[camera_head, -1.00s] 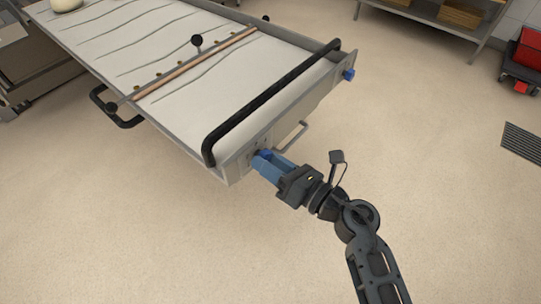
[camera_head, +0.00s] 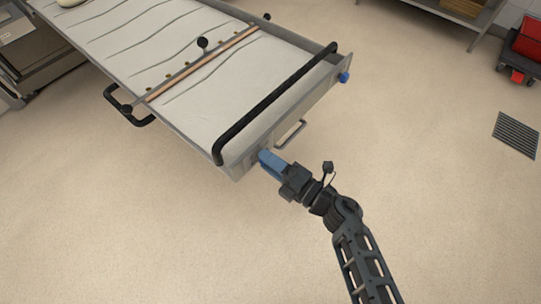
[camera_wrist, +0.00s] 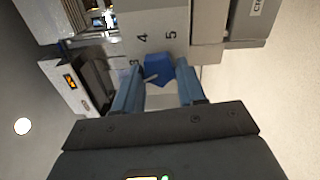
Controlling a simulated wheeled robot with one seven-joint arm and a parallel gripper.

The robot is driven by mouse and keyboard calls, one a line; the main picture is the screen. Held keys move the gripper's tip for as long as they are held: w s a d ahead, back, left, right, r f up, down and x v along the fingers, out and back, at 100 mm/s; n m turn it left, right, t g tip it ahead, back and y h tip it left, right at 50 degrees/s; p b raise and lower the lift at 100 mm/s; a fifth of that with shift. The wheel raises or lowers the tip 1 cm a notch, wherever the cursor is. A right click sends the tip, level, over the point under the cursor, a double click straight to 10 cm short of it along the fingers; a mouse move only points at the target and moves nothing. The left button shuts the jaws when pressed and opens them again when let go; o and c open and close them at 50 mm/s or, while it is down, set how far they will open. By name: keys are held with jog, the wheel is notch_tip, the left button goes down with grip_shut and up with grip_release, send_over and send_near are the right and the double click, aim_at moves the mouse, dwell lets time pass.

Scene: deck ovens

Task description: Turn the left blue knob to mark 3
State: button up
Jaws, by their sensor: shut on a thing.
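The left blue knob (camera_wrist: 160,70) is on the end panel of the long cloth-covered loader, near its front left corner. In the wrist view it sits between my blue fingers, with a short white pointer line directed toward the left side of the picture, near the printed 3. Marks 4 and 5 show above the knob; the 3 is partly hidden by a finger. My gripper (camera_wrist: 158,84) is shut on the knob. In the head view my gripper (camera_head: 266,159) reaches the panel and hides the knob.
The right blue knob (camera_head: 344,77) is at the panel's other end. A grey handle (camera_head: 291,134) juts out between the knobs. A black bar (camera_head: 275,103) crosses the loader (camera_head: 225,92) above the panel. A red cart (camera_head: 524,50) stands far right.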

jog(key=shift+r+m+p, duration=0.15)
jog(key=shift+m+p, duration=1.15)
jog(key=shift+m, duration=0.9)
jog(key=o, duration=1.1)
jog(key=shift+c, duration=0.2)
jog(key=shift+d, duration=0.1)
jog(key=v, duration=0.7)
jog(key=shift+s+d, duration=0.25)
